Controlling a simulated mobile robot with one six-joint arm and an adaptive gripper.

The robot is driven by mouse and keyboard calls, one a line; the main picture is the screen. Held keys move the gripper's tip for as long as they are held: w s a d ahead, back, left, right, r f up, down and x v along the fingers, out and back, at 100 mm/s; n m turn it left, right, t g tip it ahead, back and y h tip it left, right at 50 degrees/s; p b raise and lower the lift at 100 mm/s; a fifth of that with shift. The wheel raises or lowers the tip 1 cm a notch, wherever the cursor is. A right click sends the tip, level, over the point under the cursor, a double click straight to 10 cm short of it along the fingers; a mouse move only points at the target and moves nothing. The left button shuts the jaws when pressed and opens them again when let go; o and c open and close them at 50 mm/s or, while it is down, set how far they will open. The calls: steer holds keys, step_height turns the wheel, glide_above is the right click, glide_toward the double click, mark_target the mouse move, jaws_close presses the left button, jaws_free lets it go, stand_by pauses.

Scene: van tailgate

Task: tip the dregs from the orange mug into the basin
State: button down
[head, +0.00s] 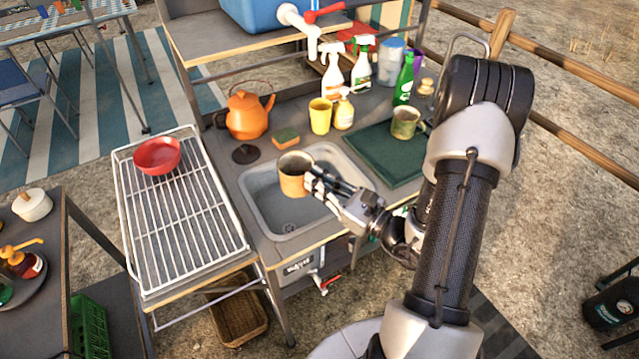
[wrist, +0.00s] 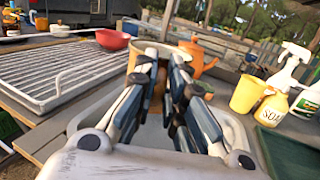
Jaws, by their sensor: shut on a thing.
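The orange mug (head: 292,178) is in my gripper (head: 312,187), held upright or nearly so over the grey basin (head: 253,205). My gripper comes from the right and is shut on the mug. In the wrist view the mug (wrist: 150,66) shows between and beyond my gripper's fingers (wrist: 166,68), which hide much of it. The inside of the mug looks dark from the head view, and I cannot tell how much liquid it holds. The basin's rim (wrist: 238,128) also shows at the right in the wrist view.
A wire drying rack (head: 180,220) with a red bowl (head: 157,155) stands left of the basin. Behind are an orange kettle (head: 248,114), a sponge (head: 285,136) and a yellow cup (head: 320,116). A green mat (head: 375,152) with a patterned mug (head: 405,122) lies right.

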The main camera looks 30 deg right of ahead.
steer(key=m, duration=0.1)
steer(key=f+m+p, duration=0.1)
steer(key=shift+a+m, duration=0.3)
steer(key=m, duration=0.1)
steer(key=f+m+p, duration=0.1)
steer(key=m, duration=0.1)
steer(key=m+p, duration=0.1)
steer(key=m, duration=0.1)
steer(key=shift+f+h, duration=0.4)
steer(key=d+m+p, duration=0.1)
steer(key=m+p, duration=0.1)
steer(key=m, duration=0.2)
steer(key=w+d+m+p, duration=0.1)
steer(key=m+p, duration=0.1)
steer(key=m, duration=0.2)
steer(key=d+f+m+g+p, duration=0.1)
steer(key=m+p, duration=0.1)
steer(key=m, duration=0.3)
steer(key=shift+w+d, duration=0.2)
steer(key=shift+w, duration=0.05)
